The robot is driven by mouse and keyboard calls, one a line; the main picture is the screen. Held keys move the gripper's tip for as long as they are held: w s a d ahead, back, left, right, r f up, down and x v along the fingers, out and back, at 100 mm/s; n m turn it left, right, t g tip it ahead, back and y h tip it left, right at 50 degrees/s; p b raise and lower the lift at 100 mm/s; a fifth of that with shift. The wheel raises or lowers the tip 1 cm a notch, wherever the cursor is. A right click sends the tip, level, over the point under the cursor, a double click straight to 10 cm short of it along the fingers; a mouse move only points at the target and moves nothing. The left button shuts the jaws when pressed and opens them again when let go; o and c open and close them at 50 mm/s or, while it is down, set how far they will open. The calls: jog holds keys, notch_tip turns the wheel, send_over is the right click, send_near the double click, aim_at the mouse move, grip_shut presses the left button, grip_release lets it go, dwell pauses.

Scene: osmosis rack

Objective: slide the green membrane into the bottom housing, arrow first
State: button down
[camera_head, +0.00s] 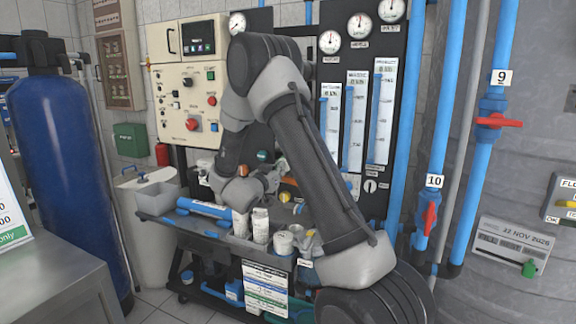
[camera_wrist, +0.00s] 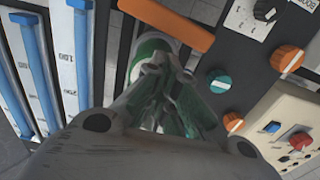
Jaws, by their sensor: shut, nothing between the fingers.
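In the wrist view, a green and white round-ended piece (camera_wrist: 151,48) shows just beyond my fingertips, and more green shows behind and between the fingers. It may be the green membrane, but the fingers cover much of it and no arrow can be made out. My gripper (camera_wrist: 166,68) has its fingers together with nothing held between them. I cannot tell whether the fingertips touch the green piece. In the head view, my arm covers the middle of the rack and hides the gripper's fingertips. I cannot pick out the bottom housing in either view.
An orange bar (camera_wrist: 166,24), a teal knob (camera_wrist: 218,81) and orange knobs (camera_wrist: 287,58) lie close around the gripper. In the head view, a cart (camera_head: 160,217) carries a blue tube (camera_head: 203,208), a grey bin (camera_head: 158,198) and white containers (camera_head: 260,225). Blue pipes (camera_head: 440,120) stand at right.

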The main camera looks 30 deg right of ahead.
jog(key=shift+x, duration=2.4)
jog(key=v, duration=0.8)
